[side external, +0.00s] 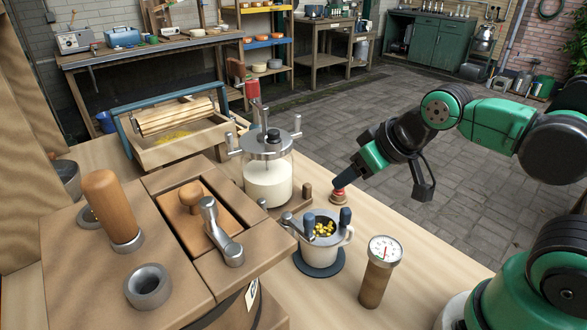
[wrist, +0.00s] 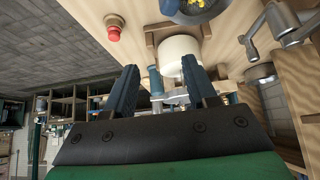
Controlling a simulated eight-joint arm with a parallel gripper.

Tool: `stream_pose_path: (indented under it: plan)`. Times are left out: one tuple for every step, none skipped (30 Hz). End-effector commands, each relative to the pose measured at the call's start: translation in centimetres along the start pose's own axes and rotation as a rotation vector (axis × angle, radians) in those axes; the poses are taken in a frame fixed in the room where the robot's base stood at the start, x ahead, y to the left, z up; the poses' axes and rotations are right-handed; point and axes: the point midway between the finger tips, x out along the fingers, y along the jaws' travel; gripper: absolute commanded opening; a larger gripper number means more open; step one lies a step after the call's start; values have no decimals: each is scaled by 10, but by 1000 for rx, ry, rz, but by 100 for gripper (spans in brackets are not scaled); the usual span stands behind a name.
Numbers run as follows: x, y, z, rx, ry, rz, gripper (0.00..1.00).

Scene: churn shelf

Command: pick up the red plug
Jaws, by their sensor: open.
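The red plug (side external: 338,196) is a small red-topped piece with a paler base on the light wooden bench, behind the mug. It also shows in the wrist view (wrist: 113,31), up and left of my fingertips. My gripper (side external: 344,178) appears just above and right of the plug in the side view, one finger overlapping its top in the picture. In the wrist view my gripper (wrist: 160,67) has its two blue fingers spread, with nothing held between them. The plug is not between the fingers; I cannot tell the exact height gap.
A glass churn (side external: 268,181) with a crank stands left of the plug. A mug (side external: 322,252) with yellow bits sits in front on a dark coaster, beside a dial thermometer (side external: 378,270). A wooden box (side external: 130,265) fills the left front. The bench's far edge lies close behind the plug.

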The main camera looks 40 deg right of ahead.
Motion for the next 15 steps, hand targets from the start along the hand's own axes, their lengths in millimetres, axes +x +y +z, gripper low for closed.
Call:
stream_pose_path:
  plan:
    - [0,0,0,0,0,0,64]
    - [0,0,0,0,0,0,64]
    - [0,0,0,0,0,0,64]
    - [0,0,0,0,0,0,64]
    - [0,0,0,0,0,0,64]
    - [0,0,0,0,0,0,64]
    - [0,0,0,0,0,0,64]
    - [0,0,0,0,0,0,64]
    - [0,0,0,-1,-1,0,64]
    - [0,1,0,-3,-3,0,64]
    - [1,2,-1,-6,-7,-1,64]
    - [2,3,-2,-13,-14,-4,64]
    - [4,5,-4,-22,-22,-6,64]
    - [6,8,-5,-33,-33,-9,64]
    - [9,12,-8,-53,-49,-17,64]
